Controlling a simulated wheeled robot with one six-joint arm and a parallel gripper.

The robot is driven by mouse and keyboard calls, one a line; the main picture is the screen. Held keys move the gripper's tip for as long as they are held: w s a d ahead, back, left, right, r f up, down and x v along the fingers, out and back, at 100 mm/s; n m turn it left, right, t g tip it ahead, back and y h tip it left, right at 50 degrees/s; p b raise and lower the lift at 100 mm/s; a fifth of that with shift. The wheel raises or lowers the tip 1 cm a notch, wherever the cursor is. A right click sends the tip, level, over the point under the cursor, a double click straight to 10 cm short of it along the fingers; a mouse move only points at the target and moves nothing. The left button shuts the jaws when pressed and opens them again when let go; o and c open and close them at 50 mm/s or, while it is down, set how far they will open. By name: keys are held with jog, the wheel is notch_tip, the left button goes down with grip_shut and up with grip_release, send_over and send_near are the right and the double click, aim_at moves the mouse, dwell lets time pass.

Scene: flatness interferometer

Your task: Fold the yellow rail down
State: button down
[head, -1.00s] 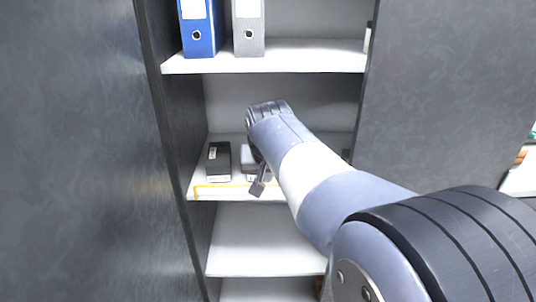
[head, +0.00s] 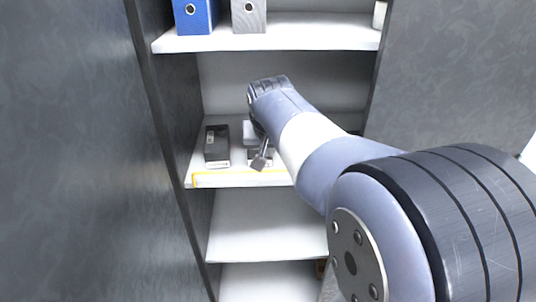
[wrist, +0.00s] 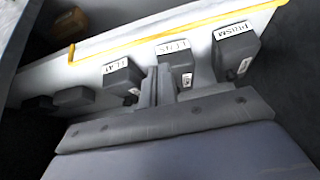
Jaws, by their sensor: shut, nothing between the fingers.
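The yellow rail (head: 232,172) runs along the front edge of the middle shelf, with a short bent leg at its left end. In the wrist view the rail (wrist: 165,33) crosses the upper part, in front of a row of dark boxes. Its right part in the head view is hidden behind my arm. My gripper (head: 260,160) is shut and empty, at the shelf front close to the rail. In the wrist view its fingers (wrist: 158,82) are beside the boxes and apart from the rail in the picture. I cannot tell their exact depth from it.
A dark box (head: 217,146) stands left on the middle shelf (head: 240,182). The wrist view shows labelled boxes, one reading PRISM (wrist: 235,50). Blue (head: 195,15) and grey (head: 249,15) binders stand on the upper shelf. A dark cabinet panel (head: 70,150) bounds the left. The lower shelf (head: 255,225) looks mostly clear.

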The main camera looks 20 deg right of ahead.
jog(key=x, duration=0.8)
jog(key=shift+w+d+f, duration=0.1)
jog(key=shift+w+f, duration=0.05)
jog(key=shift+f, duration=0.25)
jog(key=shift+f+b, duration=0.1)
jog(key=shift+b, duration=0.45)
